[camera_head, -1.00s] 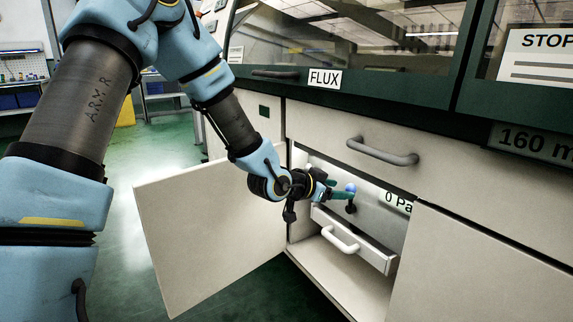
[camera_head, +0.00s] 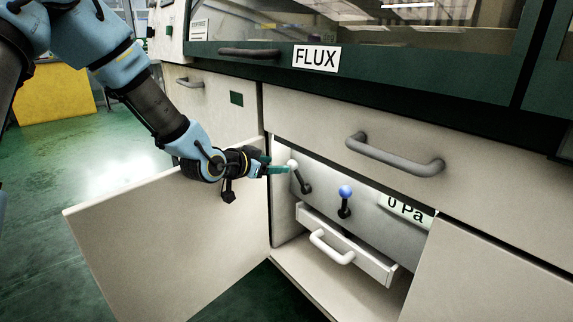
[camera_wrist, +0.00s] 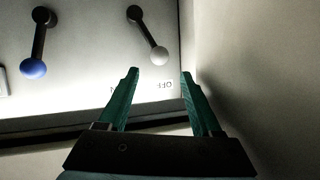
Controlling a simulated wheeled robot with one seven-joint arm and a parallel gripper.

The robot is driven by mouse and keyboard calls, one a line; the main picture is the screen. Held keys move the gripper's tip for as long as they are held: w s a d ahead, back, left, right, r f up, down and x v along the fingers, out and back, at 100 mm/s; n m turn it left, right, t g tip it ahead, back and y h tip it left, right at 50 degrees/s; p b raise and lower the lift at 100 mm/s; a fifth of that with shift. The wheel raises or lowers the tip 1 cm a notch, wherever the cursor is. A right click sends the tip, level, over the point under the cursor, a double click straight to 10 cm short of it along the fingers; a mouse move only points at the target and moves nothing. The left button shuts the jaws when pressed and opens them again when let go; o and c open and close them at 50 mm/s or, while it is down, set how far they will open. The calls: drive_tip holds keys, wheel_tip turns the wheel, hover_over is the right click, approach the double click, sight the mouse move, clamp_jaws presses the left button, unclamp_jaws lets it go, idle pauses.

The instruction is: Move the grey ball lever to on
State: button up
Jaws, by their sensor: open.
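The grey ball lever (camera_head: 294,167) is on the back panel inside the open cabinet, a pale ball on a dark stem, with the ball up and to the left of its pivot. In the wrist view its ball (camera_wrist: 158,57) is beyond my fingertips, nearer the left finger, beside upside-down lettering that seems to read OFF. My gripper (camera_head: 283,170) is open and empty, its green fingers at the ball in the head view. The wrist view shows both fingers of my gripper (camera_wrist: 159,74) spread apart. I cannot tell whether one touches the ball.
A blue ball lever (camera_head: 345,192) stands to the right, beside a "0 Pa" display (camera_head: 405,211). A small drawer (camera_head: 345,243) with a white handle sits below, partly open. The open cabinet door (camera_head: 175,240) is left of the opening. A side wall (camera_wrist: 255,70) is close on the right in the wrist view.

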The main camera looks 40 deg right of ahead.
sight(289, 165)
drive_tip(key=b+x, duration=0.1)
drive_tip(key=x, duration=0.7)
drive_tip(key=shift+d+f, duration=0.2)
drive_tip(key=shift+d, duration=0.15)
drive_tip(key=shift+c, duration=0.2)
clamp_jaws()
idle(0.8)
